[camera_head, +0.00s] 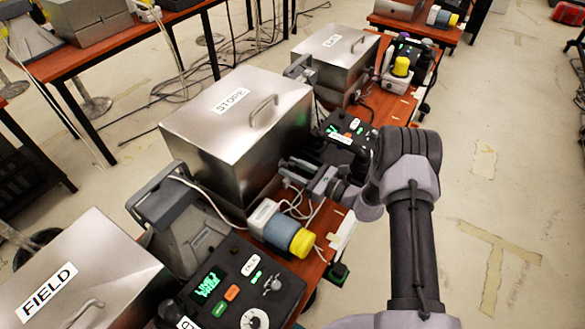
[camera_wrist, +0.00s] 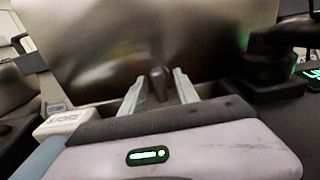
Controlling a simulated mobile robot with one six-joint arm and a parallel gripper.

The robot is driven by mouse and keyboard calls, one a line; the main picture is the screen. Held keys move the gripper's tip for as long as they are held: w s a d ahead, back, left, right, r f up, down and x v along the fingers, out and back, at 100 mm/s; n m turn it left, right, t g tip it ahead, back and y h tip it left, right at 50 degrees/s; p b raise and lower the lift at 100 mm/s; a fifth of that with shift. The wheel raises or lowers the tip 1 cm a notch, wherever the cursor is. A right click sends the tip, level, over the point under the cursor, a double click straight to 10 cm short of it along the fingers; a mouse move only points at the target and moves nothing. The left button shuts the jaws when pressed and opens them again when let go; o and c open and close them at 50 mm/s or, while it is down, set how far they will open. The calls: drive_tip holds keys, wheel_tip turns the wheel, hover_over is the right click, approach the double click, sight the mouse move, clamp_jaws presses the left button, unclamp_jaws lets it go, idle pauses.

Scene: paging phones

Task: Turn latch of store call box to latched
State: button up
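The store call box (camera_head: 220,125) is a silver metal box with a lid handle and a STORE label, left of my gripper in the head view. Its metal front (camera_wrist: 95,50) fills the upper part of the wrist view. A small dark rounded knob (camera_wrist: 160,78), which looks like the latch, stands upright at the lower front. My gripper (camera_head: 286,168) is close to the box's front side. In the wrist view my gripper (camera_wrist: 160,86) is open, with one finger on each side of the knob. I cannot tell whether the fingers touch it. The latch is not clear in the head view.
A black phone panel (camera_head: 340,130) stands right of the box. A blue and yellow cylinder (camera_head: 285,233) and cables lie in front. The FIELD box (camera_head: 75,275) is at lower left, another silver box (camera_head: 335,55) behind. Open floor (camera_head: 500,170) lies to the right.

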drive_tip(key=p+v, duration=0.3)
drive_tip(key=v, duration=1.4)
drive_tip(key=shift+d+p, duration=0.2)
drive_tip(key=shift+p, duration=0.2)
drive_tip(key=shift+s, duration=0.1)
drive_tip(key=s+a+r+n+g+h, duration=0.1)
drive_tip(key=s+a+r+n+g, duration=0.1)
drive_tip(key=a+r+n+g, duration=0.3)
drive_tip(key=s+a+r+n+g+h, duration=0.1)
drive_tip(key=s+r+n, duration=0.15)
drive_tip(key=r, duration=0.45)
drive_tip(key=s+a+r+n+g, duration=0.2)
drive_tip(key=a+r+n+g, duration=0.15)
drive_tip(key=r, duration=0.35)
drive_tip(key=s+d+r+n+t+h, duration=0.2)
drive_tip(key=s+r+n+h, duration=0.2)
drive_tip(key=s, duration=0.4)
drive_tip(key=s+d+r+n+t+h, duration=0.2)
drive_tip(key=s+r+n+t+h, duration=0.1)
drive_tip(key=s+r+n+h, duration=0.2)
drive_tip(key=s+r+h, duration=0.2)
drive_tip(key=s+r, duration=0.1)
drive_tip(key=s, duration=0.1)
drive_tip(key=shift+s+r, duration=0.15)
drive_tip(key=shift+s, duration=0.2)
